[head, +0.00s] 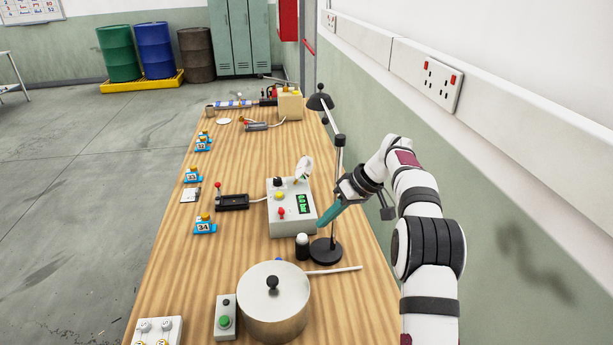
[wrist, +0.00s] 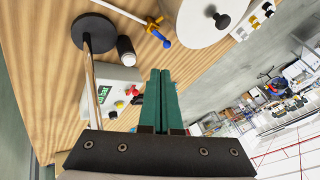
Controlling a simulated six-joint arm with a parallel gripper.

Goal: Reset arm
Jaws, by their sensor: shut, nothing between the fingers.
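My gripper (head: 329,217) has green fingers, and in the head view it is above the right side of the wooden bench, beside the lamp's post. In the wrist view the two green fingers of my gripper (wrist: 161,72) lie side by side, shut with nothing between them. My white arm (head: 414,185) runs along the wall side of the bench. A grey control box (head: 291,222) with a green display, a red knob and a yellow button stands just left of the fingers.
A desk lamp (head: 325,249) with a round black base stands close to my gripper. A lidded steel pot (head: 273,312) and a green-button box (head: 225,319) are nearer. Blue numbered blocks (head: 205,227) line the left edge. The wall with sockets (head: 440,84) bounds the right.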

